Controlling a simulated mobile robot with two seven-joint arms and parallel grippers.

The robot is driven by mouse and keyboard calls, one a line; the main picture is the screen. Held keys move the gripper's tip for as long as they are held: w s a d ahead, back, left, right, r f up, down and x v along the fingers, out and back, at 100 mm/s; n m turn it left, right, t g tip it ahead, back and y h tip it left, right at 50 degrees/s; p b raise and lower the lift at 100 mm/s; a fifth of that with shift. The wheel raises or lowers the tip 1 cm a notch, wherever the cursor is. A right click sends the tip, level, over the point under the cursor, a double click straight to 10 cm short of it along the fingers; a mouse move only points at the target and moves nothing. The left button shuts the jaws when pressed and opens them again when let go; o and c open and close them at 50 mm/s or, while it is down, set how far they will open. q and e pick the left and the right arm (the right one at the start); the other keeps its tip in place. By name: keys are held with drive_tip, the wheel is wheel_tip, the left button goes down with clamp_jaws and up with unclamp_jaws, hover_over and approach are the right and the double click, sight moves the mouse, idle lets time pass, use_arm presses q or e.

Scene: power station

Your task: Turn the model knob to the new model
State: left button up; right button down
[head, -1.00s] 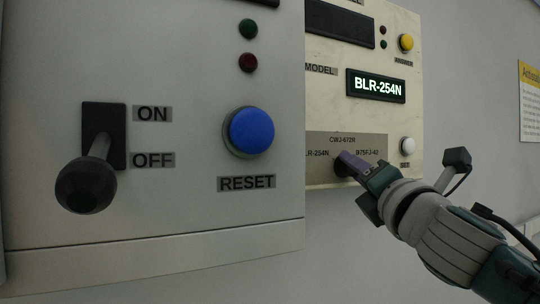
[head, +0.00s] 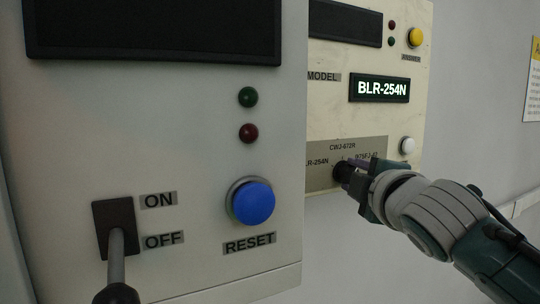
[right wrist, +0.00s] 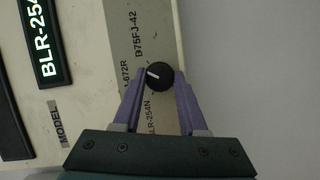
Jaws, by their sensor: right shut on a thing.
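The model knob (right wrist: 160,76) is small, round and black with a white pointer mark. In the right wrist view its mark points left, towards the CWJ-672R label. In the head view the knob (head: 342,172) is partly hidden by my right gripper. The lit model display (head: 380,89) reads BLR-254N. My left gripper is not in view.
A nearer grey panel (head: 200,110) fills the left, with a blue RESET button (head: 253,203) and an ON/OFF lever (head: 117,262). A yellow button (head: 415,37) and a white button (head: 407,146) are close to the display and knob.

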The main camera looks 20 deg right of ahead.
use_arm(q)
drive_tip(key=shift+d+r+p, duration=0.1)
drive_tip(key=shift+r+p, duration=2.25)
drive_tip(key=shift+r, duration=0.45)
use_arm(e)
drive_tip(key=shift+d+r+m+g+y, duration=0.1)
drive_tip(key=shift+m+g+y, duration=0.3)
drive_tip(key=shift+m, duration=0.6)
drive_tip(key=shift+r+m+g+y, duration=0.1)
drive_tip(key=shift+m+g+y, duration=0.3)
drive_tip(key=shift+m, duration=0.6)
drive_tip(key=shift+f, duration=0.1)
drive_tip(key=shift+c, duration=2.2)
unclamp_jaws()
